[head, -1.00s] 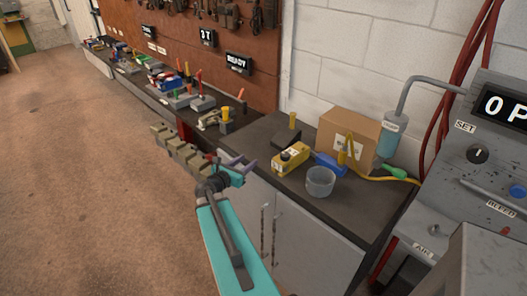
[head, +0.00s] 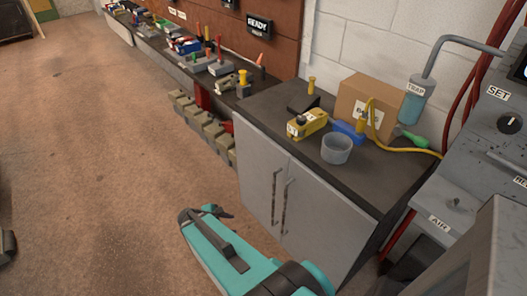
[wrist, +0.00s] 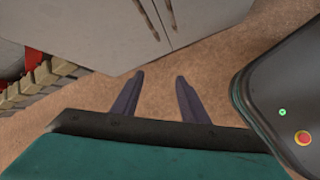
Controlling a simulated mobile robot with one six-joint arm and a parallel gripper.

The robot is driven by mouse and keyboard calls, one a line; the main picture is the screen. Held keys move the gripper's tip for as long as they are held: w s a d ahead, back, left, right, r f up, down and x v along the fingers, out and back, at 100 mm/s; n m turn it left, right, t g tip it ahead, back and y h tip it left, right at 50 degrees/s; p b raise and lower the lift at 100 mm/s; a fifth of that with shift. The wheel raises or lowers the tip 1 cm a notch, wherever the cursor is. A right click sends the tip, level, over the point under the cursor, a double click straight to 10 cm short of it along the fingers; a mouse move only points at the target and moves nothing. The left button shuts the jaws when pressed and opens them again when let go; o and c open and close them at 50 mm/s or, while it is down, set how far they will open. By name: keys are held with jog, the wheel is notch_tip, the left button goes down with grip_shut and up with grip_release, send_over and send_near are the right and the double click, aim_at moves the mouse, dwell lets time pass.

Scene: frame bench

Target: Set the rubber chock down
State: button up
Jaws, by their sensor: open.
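My gripper (wrist: 158,92) is open, with nothing between its two fingers, and bare floor shows beyond them in the wrist view. In the head view my gripper (head: 207,214) is low over the floor, in front of the grey cabinet and apart from it. A dark block (head: 303,98) with a yellow knob stands on the cabinet's dark top, at the back left; it may be the rubber chock, but I cannot tell for sure. No chock shows in or under the gripper.
The cabinet top (head: 370,182) also holds a yellow device (head: 308,124), a grey cup (head: 336,149), a blue block (head: 348,131) and a cardboard box (head: 351,98). Beige blocks (head: 198,119) line the bench's side.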

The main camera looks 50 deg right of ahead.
jog(key=s+a+f+m+g+y+b, duration=0.1)
jog(key=s+a+f+m+y+b, duration=0.1)
jog(key=s+a+f, duration=0.3)
jog(key=s+a+f+m+g+y+b, duration=0.1)
jog(key=s+a+f, duration=0.4)
jog(key=a, duration=0.8)
jog(key=s+a+f+m+g+y+b, duration=0.1)
jog(key=s+a+f+m+y+b, duration=0.2)
jog(key=a+f, duration=0.4)
jog(key=s+a+m+y, duration=0.1)
jog(key=s+a+m, duration=0.1)
jog(key=shift+a+m+g, duration=0.2)
jog(key=shift+m+g, duration=0.1)
jog(key=shift+g, duration=0.1)
jog(key=shift+w, duration=0.1)
